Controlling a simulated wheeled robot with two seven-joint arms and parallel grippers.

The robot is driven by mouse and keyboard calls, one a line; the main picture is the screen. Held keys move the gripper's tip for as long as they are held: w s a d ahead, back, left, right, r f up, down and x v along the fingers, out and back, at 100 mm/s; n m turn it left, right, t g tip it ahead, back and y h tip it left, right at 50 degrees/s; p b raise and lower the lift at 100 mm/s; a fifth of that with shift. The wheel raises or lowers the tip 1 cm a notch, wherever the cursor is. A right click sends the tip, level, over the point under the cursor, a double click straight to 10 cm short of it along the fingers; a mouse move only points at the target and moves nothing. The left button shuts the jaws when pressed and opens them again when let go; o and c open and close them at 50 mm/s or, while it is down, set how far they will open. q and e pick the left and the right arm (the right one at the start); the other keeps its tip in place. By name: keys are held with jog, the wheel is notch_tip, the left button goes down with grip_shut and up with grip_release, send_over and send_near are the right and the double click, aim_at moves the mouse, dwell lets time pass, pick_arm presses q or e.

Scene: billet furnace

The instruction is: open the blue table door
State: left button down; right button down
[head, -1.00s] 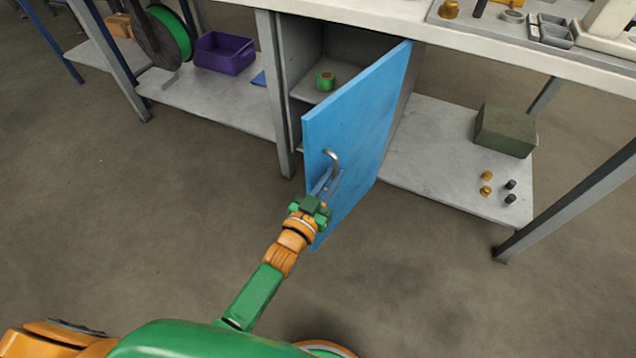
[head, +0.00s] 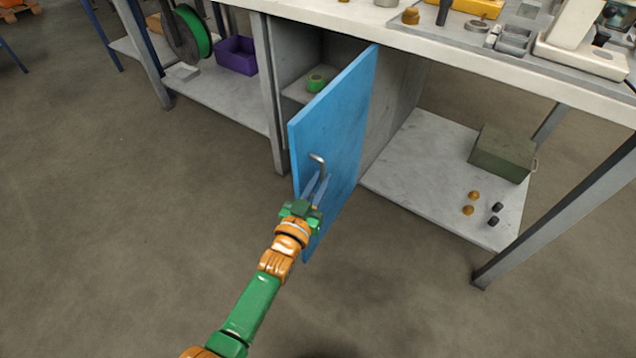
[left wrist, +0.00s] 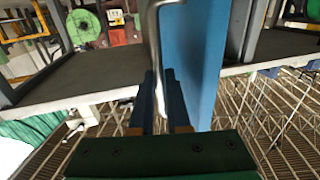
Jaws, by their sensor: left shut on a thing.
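The blue table door (head: 338,125) stands ajar under the workbench, hinged on its right side and swung out toward me. My left gripper (head: 317,186) is shut on the handle. In the left wrist view the fingers (left wrist: 164,100) close around the metal handle (left wrist: 155,50), with the blue door (left wrist: 195,55) just to the right. The open cabinet (head: 300,60) shows a shelf with a green roll (head: 316,83) on it. My right gripper does not show.
The bench's metal leg (head: 270,95) stands left of the door. A lower shelf (head: 420,180) on the right holds a green-grey box (head: 502,152) and several small knobs. A purple bin (head: 236,55) sits on the left shelf. The floor in front is clear.

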pick_arm(q)
jog(key=shift+w+r, duration=0.1)
jog(key=shift+r, duration=0.15)
jog(key=c, duration=1.1)
grip_release()
jog(key=shift+o, duration=1)
jog(key=shift+w+d+f, duration=0.1)
jog(key=shift+f, duration=0.1)
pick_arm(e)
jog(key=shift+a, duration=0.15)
pick_arm(q)
jog(key=p+v, duration=0.2)
jog(key=v, duration=0.5)
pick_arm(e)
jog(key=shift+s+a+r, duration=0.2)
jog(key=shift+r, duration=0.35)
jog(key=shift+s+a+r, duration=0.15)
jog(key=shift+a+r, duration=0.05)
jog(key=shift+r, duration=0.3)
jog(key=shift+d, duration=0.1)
